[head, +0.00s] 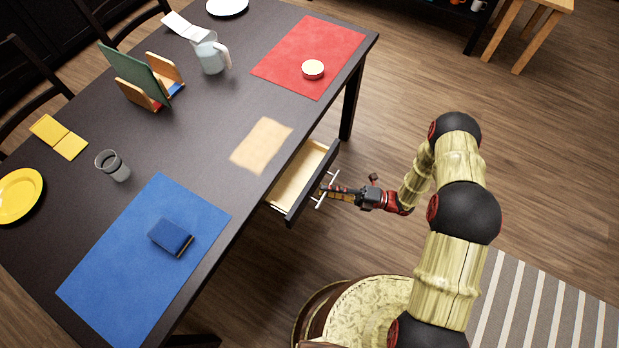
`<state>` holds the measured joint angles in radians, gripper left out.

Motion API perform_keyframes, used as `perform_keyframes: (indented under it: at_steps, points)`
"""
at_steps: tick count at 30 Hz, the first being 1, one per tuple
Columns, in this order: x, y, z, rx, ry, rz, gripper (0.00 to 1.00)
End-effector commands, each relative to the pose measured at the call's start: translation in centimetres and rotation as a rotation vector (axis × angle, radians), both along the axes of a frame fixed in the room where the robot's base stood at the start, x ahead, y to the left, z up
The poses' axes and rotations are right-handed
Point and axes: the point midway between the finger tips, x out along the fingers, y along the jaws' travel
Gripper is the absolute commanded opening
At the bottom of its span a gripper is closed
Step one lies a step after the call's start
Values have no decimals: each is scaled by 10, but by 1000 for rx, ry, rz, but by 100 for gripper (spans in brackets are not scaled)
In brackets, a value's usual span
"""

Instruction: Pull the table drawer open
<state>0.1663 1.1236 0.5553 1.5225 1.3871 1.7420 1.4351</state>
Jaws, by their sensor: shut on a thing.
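The table drawer (297,184) sticks out from the right long side of the dark table (212,117). It is partly open, and its pale inside looks empty where it shows. A light metal bar handle (319,203) runs along its dark front. My gripper (328,189) reaches the handle from the right and is shut on it. The fingers cover the middle of the handle. My arm stretches back to the lower right.
On the table are a red mat with a small round tin (313,69), a jug (211,54), a glass (113,165), a blue mat (110,285) and a yellow plate (20,195). A stool (530,25) stands at the top right.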

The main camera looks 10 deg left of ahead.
Motion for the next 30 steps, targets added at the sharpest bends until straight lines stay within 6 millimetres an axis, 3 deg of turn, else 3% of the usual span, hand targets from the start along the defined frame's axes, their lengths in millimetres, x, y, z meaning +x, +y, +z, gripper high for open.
perform_keyframes:
  at_steps: [6,12,19,30]
  points:
    - [-19,-49,-1,-2,2,-6,0]
    - [-31,-78,-1,-3,1,-3,0]
    - [-39,-94,-1,-3,0,-1,0]
    - [-40,-97,-1,-3,0,0,0]
